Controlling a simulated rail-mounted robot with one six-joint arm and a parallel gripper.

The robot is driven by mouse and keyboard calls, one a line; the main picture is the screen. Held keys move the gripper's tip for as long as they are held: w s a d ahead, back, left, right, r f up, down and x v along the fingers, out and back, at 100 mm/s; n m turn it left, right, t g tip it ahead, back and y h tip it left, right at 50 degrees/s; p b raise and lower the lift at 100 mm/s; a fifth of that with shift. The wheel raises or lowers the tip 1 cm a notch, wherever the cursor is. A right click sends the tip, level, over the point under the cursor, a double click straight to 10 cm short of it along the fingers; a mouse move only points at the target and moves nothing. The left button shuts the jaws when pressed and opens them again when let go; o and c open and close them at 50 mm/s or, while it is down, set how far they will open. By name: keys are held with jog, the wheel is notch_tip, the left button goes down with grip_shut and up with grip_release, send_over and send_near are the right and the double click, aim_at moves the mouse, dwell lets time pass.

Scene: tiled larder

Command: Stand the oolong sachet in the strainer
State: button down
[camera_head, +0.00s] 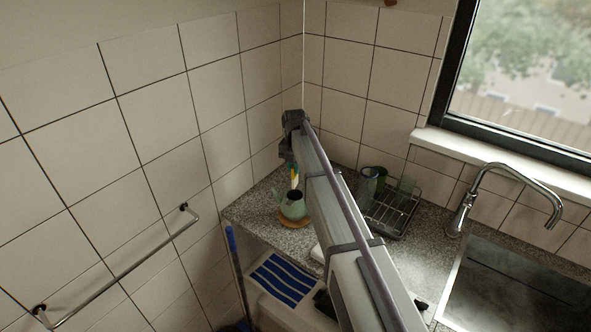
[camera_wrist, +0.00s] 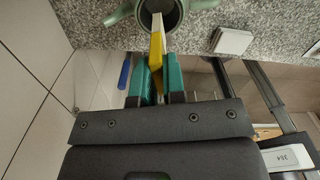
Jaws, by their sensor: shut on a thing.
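The oolong sachet, a thin yellow packet (camera_wrist: 157,48), is shut between the teal fingers of my gripper (camera_wrist: 158,72). Its far end points at the dark round mouth of a green teapot (camera_wrist: 118,14), overlapping the rim in the wrist view. The strainer appears to be this mouth (camera_wrist: 166,8), though its mesh is not clear. In the head view the teapot (camera_head: 292,210) stands on a round wooden mat (camera_head: 284,222) in the counter corner. My gripper (camera_head: 293,170) is above it with the sachet pointing down. I cannot tell whether the sachet's tip is inside the mouth.
A dark dish rack (camera_head: 392,217) with glasses stands to the right of my arm, and the sink (camera_head: 510,285) lies beyond it with a curved tap (camera_head: 505,172). A white block (camera_wrist: 232,41) lies on the speckled counter near the teapot. Tiled walls close in behind and left.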

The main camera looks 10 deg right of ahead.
aim_at(295, 184)
notch_tip(295, 184, down, 8)
jog(key=b, duration=0.7)
jog(key=shift+f+b, duration=0.1)
jog(key=shift+b, duration=0.25)
jog(key=c, duration=1.1)
grip_release()
notch_tip(295, 184, up, 11)
jog(key=p, duration=1.1)
